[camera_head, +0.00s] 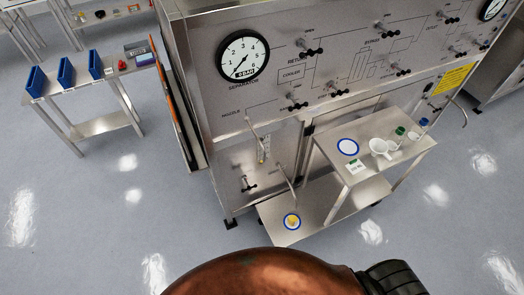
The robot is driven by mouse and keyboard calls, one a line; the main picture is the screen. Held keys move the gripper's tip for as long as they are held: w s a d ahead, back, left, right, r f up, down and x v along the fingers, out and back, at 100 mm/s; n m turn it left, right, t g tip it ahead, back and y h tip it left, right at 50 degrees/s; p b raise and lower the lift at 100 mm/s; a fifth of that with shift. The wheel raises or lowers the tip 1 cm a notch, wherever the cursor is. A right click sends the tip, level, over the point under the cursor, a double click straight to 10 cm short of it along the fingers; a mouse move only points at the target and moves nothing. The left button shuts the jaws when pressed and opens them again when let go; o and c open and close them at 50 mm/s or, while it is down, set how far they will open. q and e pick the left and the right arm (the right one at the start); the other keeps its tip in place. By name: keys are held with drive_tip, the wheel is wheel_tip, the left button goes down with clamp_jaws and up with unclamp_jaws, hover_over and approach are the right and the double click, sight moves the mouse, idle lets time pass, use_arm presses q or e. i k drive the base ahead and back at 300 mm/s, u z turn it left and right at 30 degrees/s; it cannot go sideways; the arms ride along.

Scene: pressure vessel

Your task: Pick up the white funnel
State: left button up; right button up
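The white funnel (379,147) sits on the small metal side table (353,179) at the right of the head view, in front of the pressure vessel panel. It looks like a white cone with its wide mouth showing. Neither of my grippers is in view. Nothing is seen touching the funnel.
Beside the funnel are a blue-rimmed white disc (348,147), a green-capped item (400,131), a blue-capped item (424,122) and a small label box (355,166). The panel (220,95) with valves rises behind. Open floor lies left.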

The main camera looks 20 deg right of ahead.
sight(378, 146)
drive_tip(key=z, duration=1.3)
drive_tip(key=k, duration=0.15)
drive_tip(key=z, duration=0.55)
